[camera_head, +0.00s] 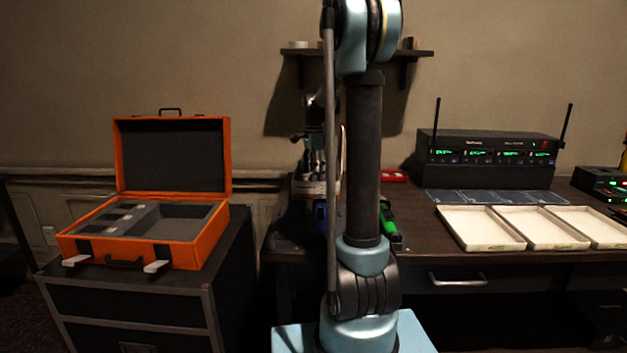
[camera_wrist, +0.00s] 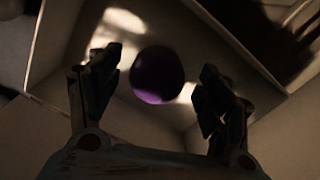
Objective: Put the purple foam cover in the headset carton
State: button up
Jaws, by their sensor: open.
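The purple foam cover (camera_wrist: 157,75) is a round dark-purple piece in the wrist view. It is inside a pale-walled open box (camera_wrist: 225,50), which looks like the headset carton, though no label shows in this view. My gripper (camera_wrist: 158,68) is open, with one finger on each side of the cover and a visible gap to each. In the head view my gripper (camera_head: 315,162) points down behind my arm, low over a whitish printed box (camera_head: 303,187) on the desk's left end. My arm hides much of that box, and the cover is not visible there.
An open orange case (camera_head: 190,255) with grey foam stands on a black cabinet at left. Blue and green handheld items (camera_head: 388,222) are near my arm. Three white trays (camera_head: 480,230) and a receiver with antennas (camera_head: 490,150) occupy the desk's right. A shelf (camera_head: 420,53) hangs above.

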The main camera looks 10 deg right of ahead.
notch_tip(320, 180, up, 9)
dwell(0.4)
jog(key=shift+r, duration=0.1)
